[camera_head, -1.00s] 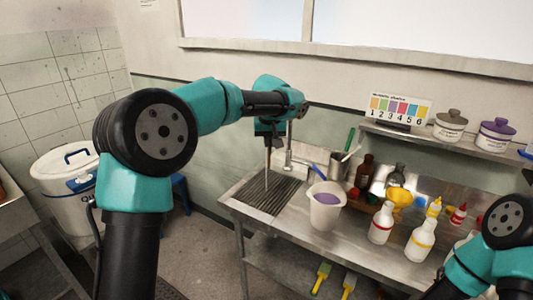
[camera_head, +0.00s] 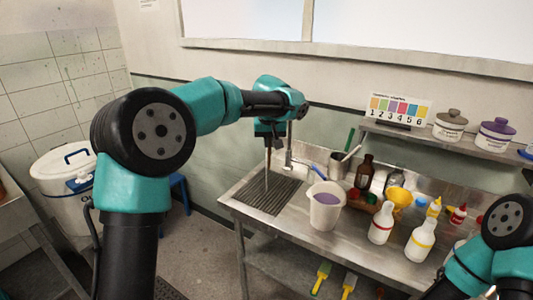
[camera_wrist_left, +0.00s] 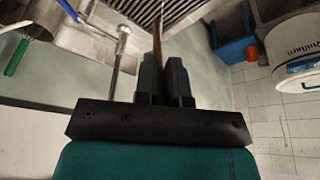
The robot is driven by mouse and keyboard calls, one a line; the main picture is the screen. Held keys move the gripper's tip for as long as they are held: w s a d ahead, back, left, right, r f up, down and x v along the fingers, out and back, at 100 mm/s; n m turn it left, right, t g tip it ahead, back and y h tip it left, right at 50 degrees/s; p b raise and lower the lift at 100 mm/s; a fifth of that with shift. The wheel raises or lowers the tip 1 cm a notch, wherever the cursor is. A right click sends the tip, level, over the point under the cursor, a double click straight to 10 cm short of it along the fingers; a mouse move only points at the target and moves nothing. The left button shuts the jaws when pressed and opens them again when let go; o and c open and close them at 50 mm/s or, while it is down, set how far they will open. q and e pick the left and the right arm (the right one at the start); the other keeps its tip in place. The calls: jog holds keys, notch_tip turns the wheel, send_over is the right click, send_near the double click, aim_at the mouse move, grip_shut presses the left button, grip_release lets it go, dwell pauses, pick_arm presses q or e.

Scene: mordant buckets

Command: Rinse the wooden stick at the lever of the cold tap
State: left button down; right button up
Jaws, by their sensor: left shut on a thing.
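The wooden stick (camera_head: 267,168) hangs down from my left gripper (camera_head: 268,148) over the ribbed drainer of the sink bench. In the left wrist view, my left gripper (camera_wrist_left: 164,72) is shut on the stick (camera_wrist_left: 157,38), which points away between the fingers. The metal tap (camera_head: 288,152) stands just right of the stick in the head view and also shows in the left wrist view (camera_wrist_left: 121,48), apart from the stick. I cannot make out its lever or any water. My right gripper is out of view; only part of that arm shows.
A white bucket (camera_head: 325,210) with purple contents stands right of the drainer (camera_head: 262,196). White bottles (camera_head: 381,225), a brown bottle (camera_head: 365,172) and a yellow funnel (camera_head: 401,196) crowd the bench on the right. A shelf with lidded pots (camera_head: 450,126) is above. A lidded cooler (camera_head: 66,174) stands left.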

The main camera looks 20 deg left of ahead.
pick_arm(q)
jog(key=shift+s+d, duration=0.3)
jog(key=shift+s, duration=0.7)
jog(key=shift+s+d, duration=0.25)
jog(key=shift+s, duration=0.75)
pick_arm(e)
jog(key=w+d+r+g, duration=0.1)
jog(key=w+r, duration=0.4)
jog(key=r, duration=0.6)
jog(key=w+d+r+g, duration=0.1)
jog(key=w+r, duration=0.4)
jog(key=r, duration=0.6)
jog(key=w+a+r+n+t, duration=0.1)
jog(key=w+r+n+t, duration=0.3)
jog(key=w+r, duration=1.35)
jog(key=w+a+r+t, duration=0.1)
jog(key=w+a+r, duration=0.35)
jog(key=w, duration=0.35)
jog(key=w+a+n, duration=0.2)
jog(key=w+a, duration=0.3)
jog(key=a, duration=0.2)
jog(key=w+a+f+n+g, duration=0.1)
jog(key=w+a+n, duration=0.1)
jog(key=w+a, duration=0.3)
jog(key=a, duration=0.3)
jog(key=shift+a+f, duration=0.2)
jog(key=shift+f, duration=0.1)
